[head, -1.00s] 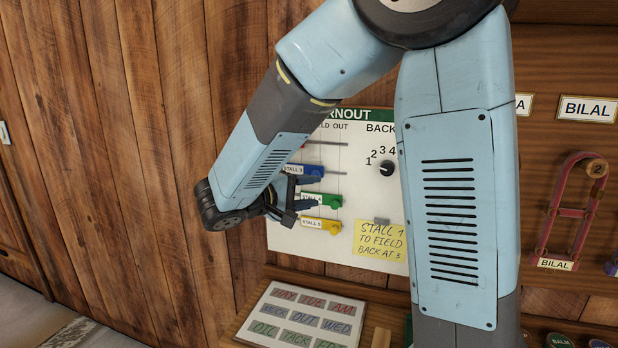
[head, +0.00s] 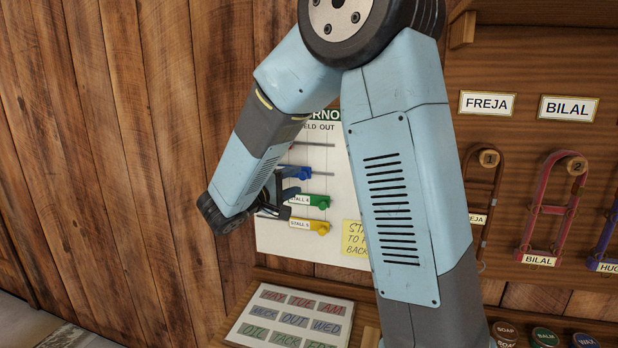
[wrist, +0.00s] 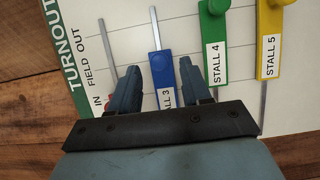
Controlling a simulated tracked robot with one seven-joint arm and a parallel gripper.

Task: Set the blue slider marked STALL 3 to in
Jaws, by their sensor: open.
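The blue slider (wrist: 161,72) marked STALL 3 shows in the wrist view between the two fingers of my open gripper (wrist: 172,66). Its label is partly hidden by the gripper; only "3" and part of the word show. Its knob appears near the FIELD line, lower in that view than the green and yellow knobs. The IN mark is at the lower end of the scale there. In the head view the blue slider (head: 304,173) sticks out right of my gripper (head: 284,187). Whether the fingers touch it I cannot tell.
The green STALL 4 slider (wrist: 213,42) and yellow STALL 5 slider (wrist: 270,42) stand to the right in the wrist view. A red slider (wrist: 110,101) is mostly hidden by the left finger.

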